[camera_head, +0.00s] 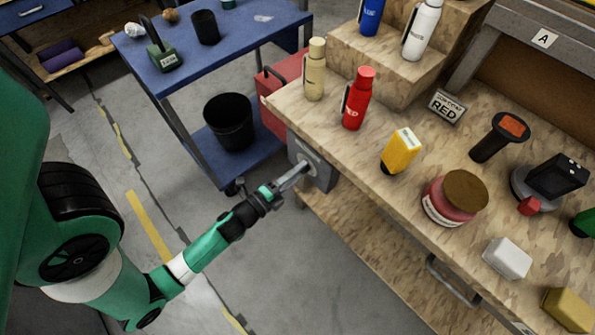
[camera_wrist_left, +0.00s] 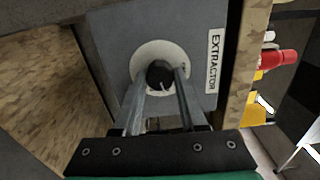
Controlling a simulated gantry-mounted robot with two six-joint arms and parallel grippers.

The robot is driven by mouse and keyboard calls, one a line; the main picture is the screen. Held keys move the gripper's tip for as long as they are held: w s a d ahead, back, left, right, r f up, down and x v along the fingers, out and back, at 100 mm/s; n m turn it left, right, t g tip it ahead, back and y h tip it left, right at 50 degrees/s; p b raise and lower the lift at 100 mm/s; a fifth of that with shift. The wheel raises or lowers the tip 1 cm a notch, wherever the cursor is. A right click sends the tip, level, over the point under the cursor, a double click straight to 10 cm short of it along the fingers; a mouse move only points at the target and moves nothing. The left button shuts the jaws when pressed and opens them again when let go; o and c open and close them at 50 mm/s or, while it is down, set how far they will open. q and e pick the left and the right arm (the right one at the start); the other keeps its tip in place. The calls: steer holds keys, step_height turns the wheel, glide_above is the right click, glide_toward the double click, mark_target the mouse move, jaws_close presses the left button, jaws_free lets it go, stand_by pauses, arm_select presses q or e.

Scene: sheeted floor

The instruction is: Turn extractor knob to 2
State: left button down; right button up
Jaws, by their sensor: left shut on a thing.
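The extractor knob (camera_wrist_left: 160,73) is a small black round knob on a white dial plate (camera_wrist_left: 148,52), fixed to a grey panel (camera_wrist_left: 118,30) marked EXTRACTOR. A white line shows on the knob, pointing toward the bottom of the left wrist view. The dial's numbers are too small to read. In the head view, the grey control box (camera_head: 322,176) sits at the near left end of the workbench. My left gripper (camera_head: 301,171) reaches it from the lower left. Its two fingers (camera_wrist_left: 161,82) are shut on the knob, one on each side. My right gripper is not in view.
The wooden workbench (camera_head: 400,115) above the box holds a red bottle (camera_head: 357,100), a cream bottle (camera_head: 315,72), a yellow item (camera_head: 398,152) and a red jar (camera_head: 452,200). A blue cart (camera_head: 230,45) with a black bin (camera_head: 228,120) stands to the left. The floor between is clear.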

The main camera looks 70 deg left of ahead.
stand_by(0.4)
arm_select(q)
steer(key=shift+c, duration=2.3)
jaws_free()
